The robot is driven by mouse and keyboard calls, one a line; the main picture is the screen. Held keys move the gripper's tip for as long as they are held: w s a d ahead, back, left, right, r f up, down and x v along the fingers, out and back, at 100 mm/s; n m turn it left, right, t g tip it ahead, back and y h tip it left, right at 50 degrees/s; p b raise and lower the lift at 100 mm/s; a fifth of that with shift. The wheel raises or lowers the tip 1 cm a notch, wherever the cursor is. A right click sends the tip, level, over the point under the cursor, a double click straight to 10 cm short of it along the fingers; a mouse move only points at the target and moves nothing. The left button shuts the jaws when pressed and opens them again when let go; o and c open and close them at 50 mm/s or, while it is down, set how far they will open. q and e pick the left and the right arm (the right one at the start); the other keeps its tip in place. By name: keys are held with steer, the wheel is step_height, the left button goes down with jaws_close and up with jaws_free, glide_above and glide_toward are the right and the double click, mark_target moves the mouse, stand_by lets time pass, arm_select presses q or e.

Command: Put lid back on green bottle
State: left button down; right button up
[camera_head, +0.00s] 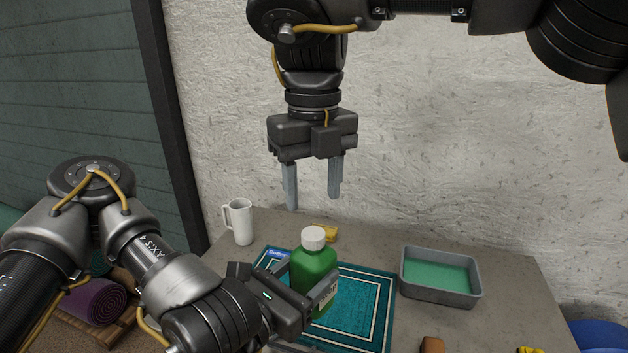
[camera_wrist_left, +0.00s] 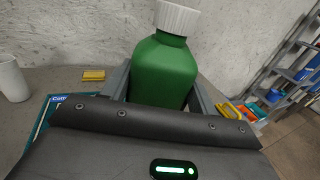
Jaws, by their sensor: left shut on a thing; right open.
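The green bottle (camera_head: 313,268) stands upright over the teal rug in the head view, with a white lid (camera_head: 314,238) on its top. My left gripper (camera_head: 312,288) is shut on the bottle's body from the front. In the left wrist view the bottle (camera_wrist_left: 163,72) sits between the two fingers, and the white lid (camera_wrist_left: 178,18) is on its neck. How tightly the lid sits, I cannot tell. My right gripper (camera_head: 312,188) is open and empty, fingers pointing down, above the bottle and apart from the lid.
A white mug (camera_head: 240,222) stands at the table's back left. A yellow block (camera_head: 324,233) lies behind the bottle. A grey tray with green inside (camera_head: 402,278) stands right of the rug (camera_head: 375,300). Small brown (camera_head: 432,345) and yellow items lie at the front right.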

mark_target(314, 232)
step_height(314, 232, down, 6)
steer(key=shift+f, duration=0.7)
steer(key=c, duration=1)
steer(key=o, duration=1.2)
steer(key=shift+c, duration=0.2)
steer(key=shift+r, duration=0.15)
step_height(314, 232, up, 12)
steer(key=shift+f, duration=0.2)
